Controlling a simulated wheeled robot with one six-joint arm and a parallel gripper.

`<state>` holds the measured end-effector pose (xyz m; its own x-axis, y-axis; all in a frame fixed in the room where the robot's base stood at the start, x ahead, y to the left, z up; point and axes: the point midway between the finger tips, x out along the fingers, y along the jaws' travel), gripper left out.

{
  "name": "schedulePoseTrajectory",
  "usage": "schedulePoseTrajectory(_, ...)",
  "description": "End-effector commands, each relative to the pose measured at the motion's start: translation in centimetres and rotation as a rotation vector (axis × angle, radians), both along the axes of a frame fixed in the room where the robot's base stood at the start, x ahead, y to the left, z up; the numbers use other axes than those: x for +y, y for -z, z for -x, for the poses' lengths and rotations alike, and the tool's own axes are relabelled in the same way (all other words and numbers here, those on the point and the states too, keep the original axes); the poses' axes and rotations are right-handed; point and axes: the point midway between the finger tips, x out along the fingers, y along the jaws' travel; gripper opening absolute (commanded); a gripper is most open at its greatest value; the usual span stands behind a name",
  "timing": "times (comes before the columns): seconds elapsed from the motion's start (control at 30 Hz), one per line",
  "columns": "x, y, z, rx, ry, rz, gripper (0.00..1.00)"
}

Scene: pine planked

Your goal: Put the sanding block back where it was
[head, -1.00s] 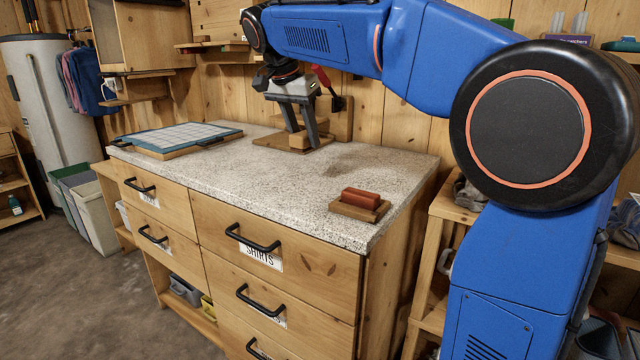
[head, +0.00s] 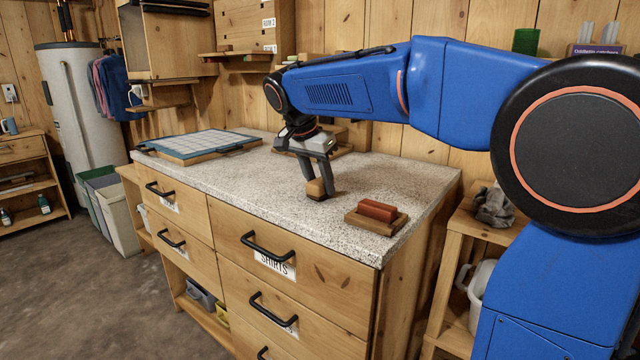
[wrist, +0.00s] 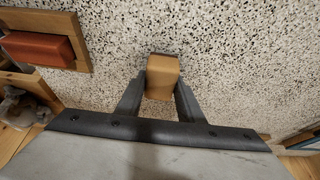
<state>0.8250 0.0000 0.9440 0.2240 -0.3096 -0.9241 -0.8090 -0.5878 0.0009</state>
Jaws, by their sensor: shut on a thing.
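The sanding block, a tan block with a darker underside (head: 317,190), is between the fingers of my gripper (head: 318,178) in the head view. My gripper is shut on it, low over the speckled counter; I cannot tell whether the block touches the top. In the wrist view the tan block (wrist: 162,72) sits between both fingers (wrist: 160,92), its lower part hidden. A wooden board (head: 340,149) lies at the back of the counter, behind my gripper and partly hidden by it.
A red block (head: 378,209) sits on a small wooden tray (head: 362,222) near the counter's front right corner, right of my gripper. A blue-edged gridded board (head: 200,143) lies on the left of the speckled counter (head: 240,182). The counter between them is clear.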

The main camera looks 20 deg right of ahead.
Motion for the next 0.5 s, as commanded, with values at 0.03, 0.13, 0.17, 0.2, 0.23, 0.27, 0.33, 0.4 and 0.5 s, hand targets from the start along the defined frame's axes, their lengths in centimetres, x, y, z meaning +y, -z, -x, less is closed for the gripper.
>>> schedulePoseTrajectory(0.03, -0.01, 0.33, 0.04, 0.000, 0.000, 0.000, 0.16)
schedulePoseTrajectory(0.13, -0.01, 0.37, 0.01, -0.001, 0.001, -0.001, 0.16)
schedulePoseTrajectory(0.17, 0.00, 0.36, 0.00, -0.001, 0.001, -0.001, 0.16)
schedulePoseTrajectory(0.2, 0.00, 0.36, 0.00, -0.001, 0.001, -0.001, 0.16)
schedulePoseTrajectory(0.23, 0.01, 0.35, 0.00, -0.001, 0.001, -0.001, 0.16)
schedulePoseTrajectory(0.27, 0.00, 0.36, 0.00, -0.001, 0.001, -0.001, 0.16)
schedulePoseTrajectory(0.33, 0.00, 0.47, 0.00, -0.001, 0.000, -0.001, 0.16)
schedulePoseTrajectory(0.4, 0.01, 0.63, -0.01, -0.001, 0.001, -0.001, 0.16)
schedulePoseTrajectory(0.5, 0.00, 0.61, -0.01, -0.001, 0.001, -0.001, 0.53)
